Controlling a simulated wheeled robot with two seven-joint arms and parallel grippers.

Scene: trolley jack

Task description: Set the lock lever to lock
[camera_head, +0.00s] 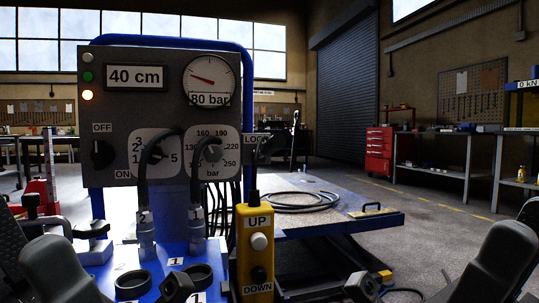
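A grey plate lettered "LOC…" (255,141) shows at the right edge of the control panel (117,118). Its last letters are hard to read, and a dark part sits by it; I cannot make out the lock lever or its setting. The tip of my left gripper (175,287) shows at the bottom edge, left of the yellow pendant. The tip of my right gripper (360,287) shows at the bottom edge, right of the pendant. Both are low and well apart from the plate. Their finger gaps are not visible.
A yellow UP/DOWN pendant (256,250) stands in front below the plate. Black hoses (145,185) run down from the panel. A lift table (330,205) with a coiled hose (300,200) is behind. A red cabinet (379,150) and bench (435,165) stand farther back.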

